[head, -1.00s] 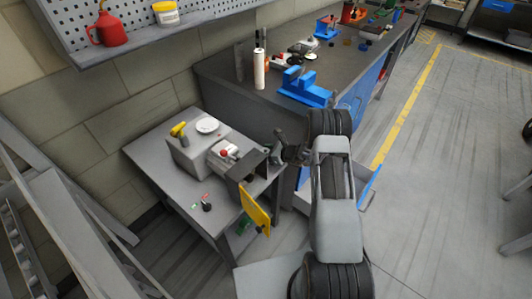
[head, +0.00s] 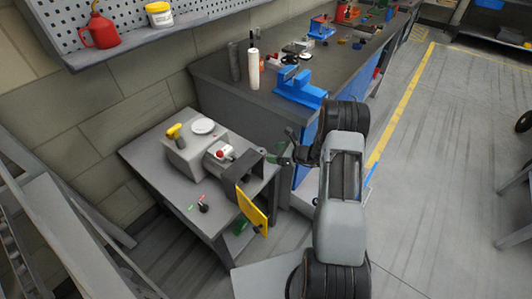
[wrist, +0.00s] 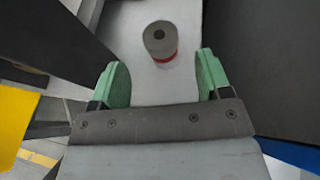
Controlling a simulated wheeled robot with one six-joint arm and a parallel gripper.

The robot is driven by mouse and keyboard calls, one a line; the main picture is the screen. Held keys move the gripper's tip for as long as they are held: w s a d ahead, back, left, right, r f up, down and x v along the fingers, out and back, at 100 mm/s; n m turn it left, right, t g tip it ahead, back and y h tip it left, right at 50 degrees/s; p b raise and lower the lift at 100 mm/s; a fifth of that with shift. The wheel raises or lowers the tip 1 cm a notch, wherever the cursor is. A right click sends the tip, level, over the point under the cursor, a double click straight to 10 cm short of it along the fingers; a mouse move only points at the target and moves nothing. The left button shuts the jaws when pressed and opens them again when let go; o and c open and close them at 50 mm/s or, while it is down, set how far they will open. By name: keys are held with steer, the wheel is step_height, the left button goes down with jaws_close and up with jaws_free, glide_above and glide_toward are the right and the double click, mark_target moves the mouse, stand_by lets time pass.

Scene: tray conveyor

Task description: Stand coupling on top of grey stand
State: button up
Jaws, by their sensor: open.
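In the wrist view, a short grey-brown cylinder (wrist: 160,36) with a dark hole in its facing end and a red band lower down looks like the coupling. It sits on a pale strip (wrist: 150,92), beyond my fingertips. My gripper (wrist: 163,80) is open, with one green finger on each side and nothing between them. In the head view my gripper (head: 274,157) is beside the dark housing on the low table; I cannot pick out the coupling there. A grey block (head: 182,162) on that table may be the grey stand, but I cannot tell.
Dark panels (wrist: 265,65) flank the pale strip. A workbench (head: 220,72) with a blue vise (head: 300,90) stands behind.

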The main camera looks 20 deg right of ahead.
steer(key=v, duration=0.5)
steer(key=s+a+r+n+g, duration=0.1)
steer(key=a+r+n, duration=0.1)
steer(key=r, duration=0.1)
steer(key=s+a+r+n+g, duration=0.2)
steer(key=n, duration=0.1)
steer(key=s+a+r+n+g, duration=0.1)
steer(key=a+r+n, duration=0.1)
steer(key=a+r, duration=0.1)
steer(key=shift+s+r+n, duration=0.25)
steer(key=shift+r+n, duration=0.05)
steer(key=shift+n, duration=0.1)
steer(key=s+a+r+n+g+h, duration=0.1)
steer(key=s+r+n+h, duration=0.4)
steer(key=s+n, duration=0.4)
steer(key=s+a+r+n+g+h, duration=0.1)
steer(key=s+r+n+h, duration=0.4)
steer(key=s+r+n, duration=0.2)
steer(key=shift+s+a+r+n, duration=0.25)
steer(key=shift+s+a+n, duration=0.05)
steer(key=shift+s+n, duration=1.2)
